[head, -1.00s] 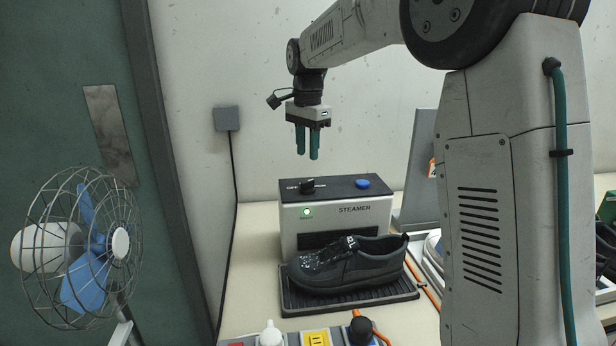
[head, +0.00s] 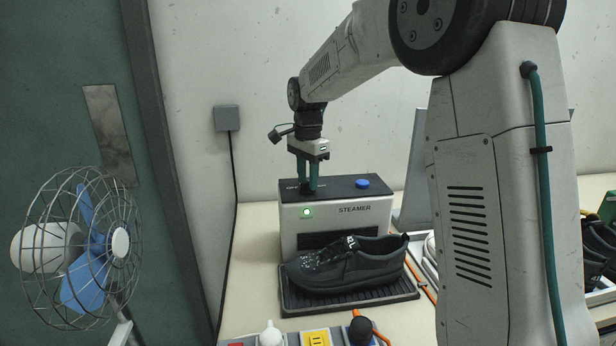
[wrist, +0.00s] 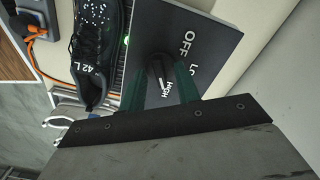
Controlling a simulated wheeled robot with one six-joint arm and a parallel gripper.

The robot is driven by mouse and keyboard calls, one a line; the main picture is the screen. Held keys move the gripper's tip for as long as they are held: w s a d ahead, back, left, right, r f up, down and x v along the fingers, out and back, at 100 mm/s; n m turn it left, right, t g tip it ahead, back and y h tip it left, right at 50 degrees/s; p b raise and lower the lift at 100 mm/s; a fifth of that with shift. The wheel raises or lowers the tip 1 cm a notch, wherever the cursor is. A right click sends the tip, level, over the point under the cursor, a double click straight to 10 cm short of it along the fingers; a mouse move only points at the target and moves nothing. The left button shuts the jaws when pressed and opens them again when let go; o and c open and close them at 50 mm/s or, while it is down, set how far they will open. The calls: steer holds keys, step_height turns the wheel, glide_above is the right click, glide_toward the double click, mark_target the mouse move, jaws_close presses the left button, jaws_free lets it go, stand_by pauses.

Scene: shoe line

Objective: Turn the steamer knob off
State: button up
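The steamer (head: 340,228) is a light grey box with a dark top, a lit green lamp (head: 306,212) and a blue button (head: 362,184). Its black knob (wrist: 158,66) is on the top, with OFF, a partly cut-off LOW and HIGH printed around it. My gripper (head: 308,190) points straight down over the knob. In the wrist view its two green fingers stand either side of the knob, seemingly with a gap, so it looks open around it. In the head view the fingers mostly hide the knob.
A black shoe (head: 345,262) sits on a ribbed tray (head: 350,298) in front of the steamer. A caged fan (head: 80,245) stands at left. An orange cable (head: 420,280) runs right of the tray.

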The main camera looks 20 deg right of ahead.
jaws_close()
steer(key=shift+n, duration=0.4)
steer(key=n, duration=0.4)
steer(key=shift+n, duration=0.3)
steer(key=n, duration=1.2)
steer(key=shift+n, duration=0.4)
steer(key=n, duration=0.5)
steer(key=shift+n, duration=0.3)
